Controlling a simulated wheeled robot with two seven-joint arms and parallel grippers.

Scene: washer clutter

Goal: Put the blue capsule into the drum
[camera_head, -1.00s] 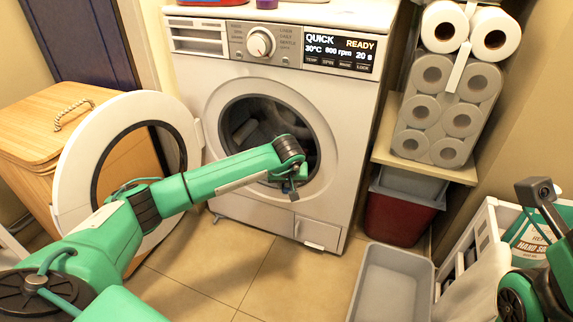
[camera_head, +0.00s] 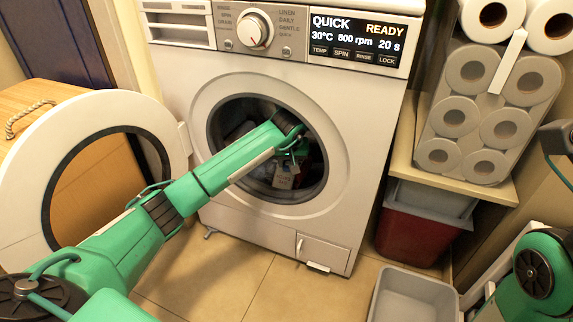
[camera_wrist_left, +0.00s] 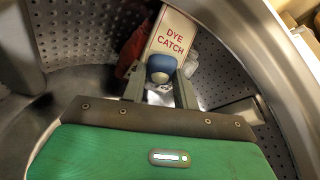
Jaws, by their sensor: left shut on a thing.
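My left gripper (camera_wrist_left: 160,92) is inside the washer drum (camera_wrist_left: 80,40), shut on the blue capsule (camera_wrist_left: 160,65), which has a blue top and a pale lower part between the fingertips. In the head view my left arm reaches through the round door opening of the washer (camera_head: 345,150). There the left gripper (camera_head: 293,165) is small and dark, and I cannot make out the capsule. My right gripper is not in view; only part of my right arm shows at the right edge.
A white "DYE CATCH" box (camera_wrist_left: 172,35) lies in the drum just beyond the capsule, beside red cloth (camera_wrist_left: 133,48) and pale cloth. The open washer door (camera_head: 25,165) stands left. A grey bin (camera_head: 412,296) is on the floor at right.

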